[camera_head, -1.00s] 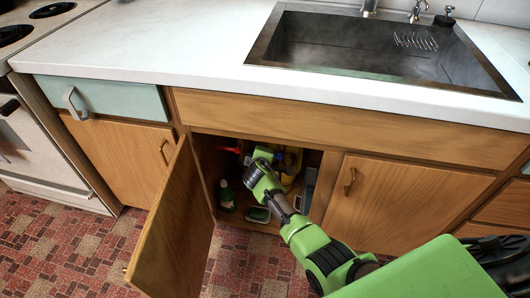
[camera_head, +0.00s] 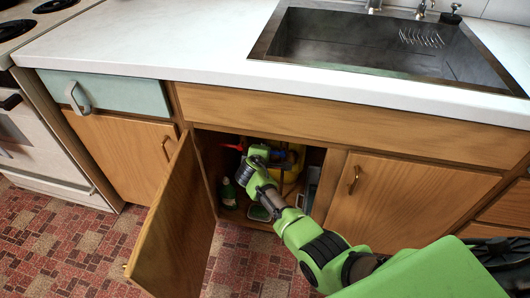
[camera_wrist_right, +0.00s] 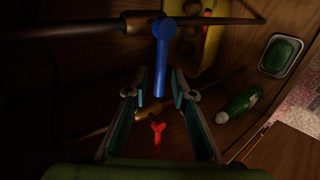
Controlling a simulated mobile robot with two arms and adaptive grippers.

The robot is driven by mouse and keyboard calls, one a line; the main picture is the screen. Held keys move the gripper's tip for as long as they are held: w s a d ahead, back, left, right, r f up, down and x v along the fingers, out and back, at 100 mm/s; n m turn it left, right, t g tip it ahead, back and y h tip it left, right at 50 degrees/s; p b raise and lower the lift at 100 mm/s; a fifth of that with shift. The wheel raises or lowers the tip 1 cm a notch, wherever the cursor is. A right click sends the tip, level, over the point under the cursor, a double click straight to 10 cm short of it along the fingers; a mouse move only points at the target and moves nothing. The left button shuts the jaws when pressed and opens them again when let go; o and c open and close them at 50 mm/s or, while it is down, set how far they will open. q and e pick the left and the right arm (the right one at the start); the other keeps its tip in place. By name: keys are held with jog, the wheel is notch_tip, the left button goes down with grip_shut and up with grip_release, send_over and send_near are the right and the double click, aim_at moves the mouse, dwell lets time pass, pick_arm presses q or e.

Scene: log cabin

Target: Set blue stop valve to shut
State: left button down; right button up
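The blue stop valve (camera_wrist_right: 161,60) shows in the right wrist view. Its round hub is on a pipe at the top and its lever points down the picture, roughly across that pipe. My right gripper (camera_wrist_right: 157,80) is open, one finger on each side of the lever's free end. Dark gaps show between lever and fingers, and I see no grip. My left gripper is not in view.
A red valve handle (camera_wrist_right: 158,137) is below the blue lever. A green bottle (camera_head: 228,193), a tray with a green sponge (camera_wrist_right: 283,54) and a yellow item (camera_head: 293,168) are inside the cabinet. The open cabinet door (camera_head: 172,225) stands left of my arm.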

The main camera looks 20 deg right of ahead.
dwell(0.3)
jog(key=shift+s, duration=0.1)
jog(key=v, duration=1.1)
jog(key=shift+s+a+r, duration=0.2)
jog(key=shift+s+a, duration=0.05)
